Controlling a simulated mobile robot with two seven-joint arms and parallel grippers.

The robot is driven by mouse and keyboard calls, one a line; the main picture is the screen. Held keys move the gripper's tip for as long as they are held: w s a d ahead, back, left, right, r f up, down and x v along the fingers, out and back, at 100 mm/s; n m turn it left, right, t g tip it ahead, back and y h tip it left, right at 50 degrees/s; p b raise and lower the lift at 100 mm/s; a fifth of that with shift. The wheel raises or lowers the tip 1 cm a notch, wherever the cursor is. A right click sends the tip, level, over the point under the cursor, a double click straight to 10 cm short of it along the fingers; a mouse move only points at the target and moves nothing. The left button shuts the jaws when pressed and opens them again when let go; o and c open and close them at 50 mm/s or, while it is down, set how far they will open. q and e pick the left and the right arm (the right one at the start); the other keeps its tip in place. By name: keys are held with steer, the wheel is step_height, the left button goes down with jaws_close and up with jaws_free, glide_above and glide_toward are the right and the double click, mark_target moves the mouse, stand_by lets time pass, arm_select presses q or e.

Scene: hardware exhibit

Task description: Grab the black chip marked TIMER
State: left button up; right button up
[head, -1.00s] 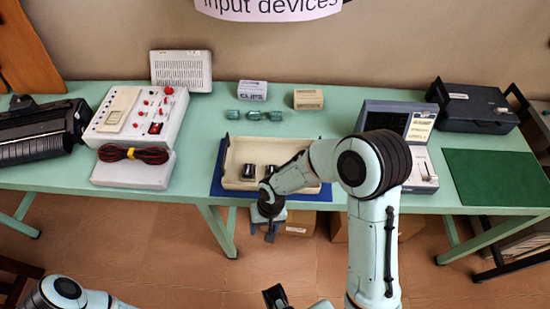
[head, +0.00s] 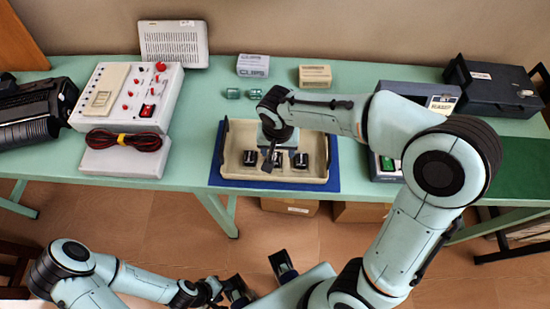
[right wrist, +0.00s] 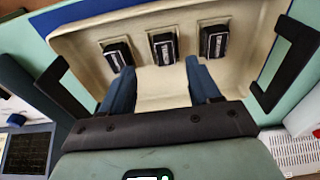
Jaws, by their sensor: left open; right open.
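Three black chips with white label strips stand in a row in a cream tray (head: 235,172). The right wrist view shows the left chip (right wrist: 118,53), middle chip (right wrist: 163,48) and right chip (right wrist: 214,42). Their lettering is too small to read, so I cannot tell which is TIMER. My right gripper (head: 271,157) is over the tray, open and empty. In the right wrist view its blue fingertips (right wrist: 160,68) point toward the middle chip, one to each side and short of it. My left gripper (head: 260,279) is open, low in front of the table, away from the tray.
The tray sits on a blue mat (head: 331,178). Behind it are small teal parts (head: 232,93), a CLIPS box (head: 253,66) and a beige box (head: 315,75). A white device with red knobs (head: 130,95) stands left. A grey instrument (head: 387,165) at right is partly hidden by my arm.

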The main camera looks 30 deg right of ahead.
mark_target(275, 158)
steer(key=shift+w+f, duration=0.2)
steer(key=shift+f, duration=0.8)
steer(key=shift+w+f, duration=0.25)
steer(key=shift+f, duration=0.75)
steer(key=shift+w+f, duration=0.2)
steer(key=shift+f, duration=0.8)
steer(key=c, duration=1.1)
